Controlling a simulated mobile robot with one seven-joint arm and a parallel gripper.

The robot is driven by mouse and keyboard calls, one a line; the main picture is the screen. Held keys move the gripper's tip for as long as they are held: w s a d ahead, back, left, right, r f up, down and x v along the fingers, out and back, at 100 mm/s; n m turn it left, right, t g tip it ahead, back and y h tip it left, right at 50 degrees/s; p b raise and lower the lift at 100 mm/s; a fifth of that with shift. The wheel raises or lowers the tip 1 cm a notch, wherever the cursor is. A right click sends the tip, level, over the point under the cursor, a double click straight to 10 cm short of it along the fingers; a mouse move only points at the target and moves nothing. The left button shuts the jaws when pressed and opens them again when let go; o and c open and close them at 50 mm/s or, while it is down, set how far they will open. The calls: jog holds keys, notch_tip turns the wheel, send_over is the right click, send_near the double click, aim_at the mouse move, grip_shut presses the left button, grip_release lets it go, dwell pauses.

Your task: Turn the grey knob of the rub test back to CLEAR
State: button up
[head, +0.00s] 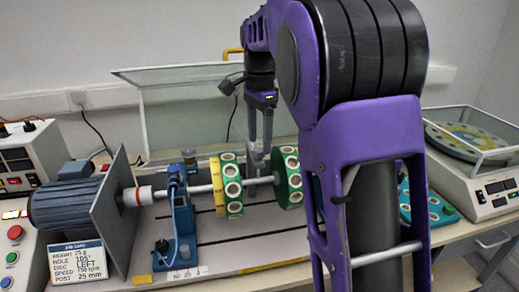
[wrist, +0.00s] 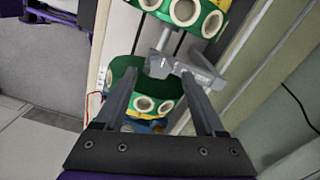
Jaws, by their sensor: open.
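A grey fitting (wrist: 192,66), which appears to be the rub test knob, lies just beyond the fingertips in the wrist view, nearer the right finger. In the head view a grey piece (head: 256,158) shows between the two green discs, partly hidden behind the fingers. I cannot read a CLEAR mark or the knob's angle. My gripper (head: 259,143) points down behind the shaft, between the discs. It is open in the wrist view (wrist: 159,76), with nothing clearly between its fingers; contact with the fitting cannot be told.
The left green disc (head: 231,186) with a yellow rim and the right green disc (head: 289,178) sit on the shaft close to my gripper. A blue bearing stand (head: 180,215), motor (head: 72,200) and job card (head: 78,261) are left. A clear guard (head: 190,110) stands behind.

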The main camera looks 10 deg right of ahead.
jog(key=shift+f, duration=1.05)
grip_shut()
